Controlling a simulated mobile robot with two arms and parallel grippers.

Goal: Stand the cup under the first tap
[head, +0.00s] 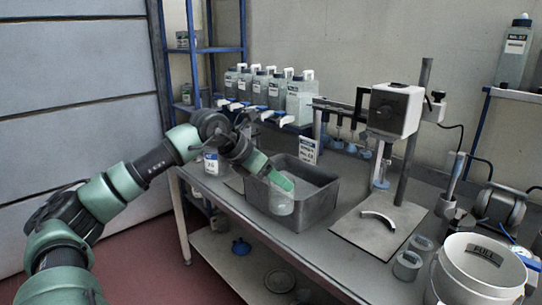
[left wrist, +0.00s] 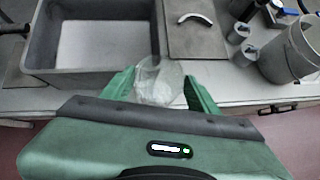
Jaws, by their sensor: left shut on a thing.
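A clear cup (head: 280,203) hangs upright between the fingers of my left gripper (head: 281,184), above the front wall of the grey tub. My left gripper is shut on the cup. In the left wrist view the cup (left wrist: 160,80) sits between the two green fingers (left wrist: 160,88), beside the tub's right edge. A row of labelled bottles with blue-and-white taps (head: 253,110) stands on a rack at the back, left of and behind the cup. Which tap is first cannot be read. My right gripper is not in view.
The open grey tub (head: 310,207) is on the bench. A labelled jar (head: 211,163) stands left of it, by my arm. A stand with a white box (head: 395,108) is to the right. Small grey cups (head: 407,265) and a white bucket (head: 480,272) occupy the right front.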

